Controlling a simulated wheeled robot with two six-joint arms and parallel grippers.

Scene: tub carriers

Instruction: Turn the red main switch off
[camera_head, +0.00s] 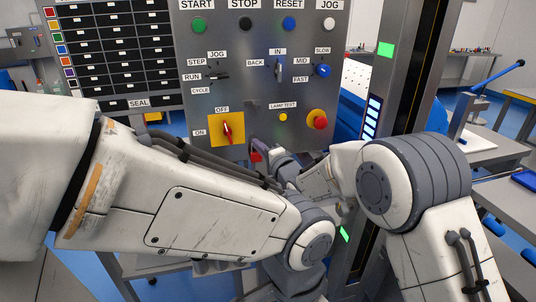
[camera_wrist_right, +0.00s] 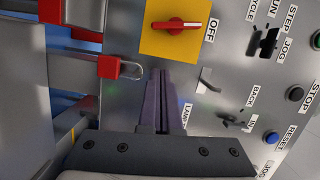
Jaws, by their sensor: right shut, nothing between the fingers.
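The red main switch (camera_head: 226,128) is a red handle on a yellow plate (camera_head: 214,140) low on the grey control panel. Its handle stands about upright, with its top end towards the OFF label; ON is on the left. In the right wrist view the panel is turned on its side, and the switch (camera_wrist_right: 177,25) shows clear of my fingers. My right gripper (camera_head: 257,146) is shut and empty, just right of and below the yellow plate. In the wrist view its dark fingertips (camera_wrist_right: 160,72) end near the plate's edge. My left gripper is not in view.
A red emergency button (camera_head: 319,120) and a yellow lamp test button (camera_head: 283,117) sit right of the switch. Selector knobs and push buttons are above. A red block with a clear loop (camera_wrist_right: 107,67) is left of my fingers. My left forearm crosses below the panel.

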